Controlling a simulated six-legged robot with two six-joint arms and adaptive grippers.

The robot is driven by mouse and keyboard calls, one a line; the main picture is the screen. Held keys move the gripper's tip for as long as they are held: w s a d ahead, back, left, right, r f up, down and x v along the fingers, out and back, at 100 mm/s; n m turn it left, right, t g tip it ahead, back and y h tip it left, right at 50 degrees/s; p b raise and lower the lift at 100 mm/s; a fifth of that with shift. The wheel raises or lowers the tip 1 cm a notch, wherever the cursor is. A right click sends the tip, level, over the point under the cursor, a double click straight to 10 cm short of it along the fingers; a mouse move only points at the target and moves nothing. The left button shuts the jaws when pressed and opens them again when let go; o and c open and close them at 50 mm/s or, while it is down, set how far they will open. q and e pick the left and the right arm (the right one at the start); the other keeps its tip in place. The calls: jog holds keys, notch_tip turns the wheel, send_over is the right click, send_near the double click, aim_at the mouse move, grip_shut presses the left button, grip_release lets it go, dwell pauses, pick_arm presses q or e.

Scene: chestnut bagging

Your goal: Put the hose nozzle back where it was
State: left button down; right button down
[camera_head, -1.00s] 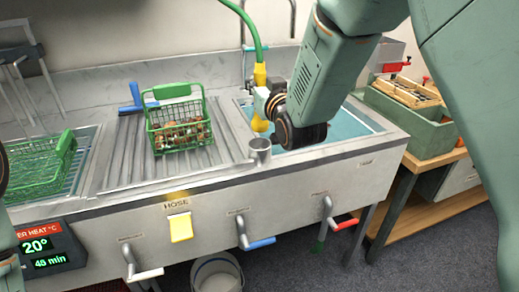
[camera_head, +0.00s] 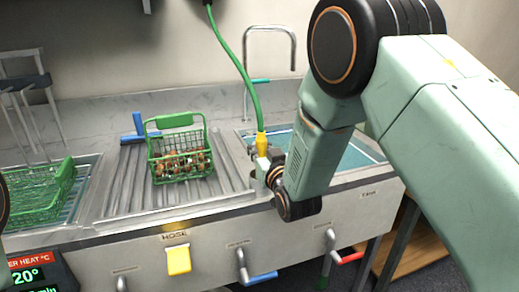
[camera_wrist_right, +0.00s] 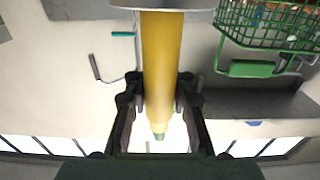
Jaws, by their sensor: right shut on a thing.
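The yellow hose nozzle (camera_head: 262,143) stands roughly upright at the front edge of the sink, with the green hose (camera_head: 246,84) rising from its top. My right gripper (camera_head: 266,168) is shut around the nozzle; the right wrist view shows both fingers on the sides of its yellow body (camera_wrist_right: 162,55). My left gripper is not in view.
A green basket of chestnuts (camera_head: 181,172) stands on the ribbed drainboard (camera_head: 117,192), with a blue-handled tool (camera_head: 135,130) behind it. Another green basket (camera_head: 40,195) is at left. The curved tap (camera_head: 271,29) stands behind the sink (camera_head: 352,155). A yellow HOSE paddle (camera_head: 179,260) hangs in front.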

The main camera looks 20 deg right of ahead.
jog(key=shift+f, duration=0.1)
jog(key=c, duration=1.5)
grip_release()
jog(key=shift+s, duration=0.1)
jog(key=o, duration=0.4)
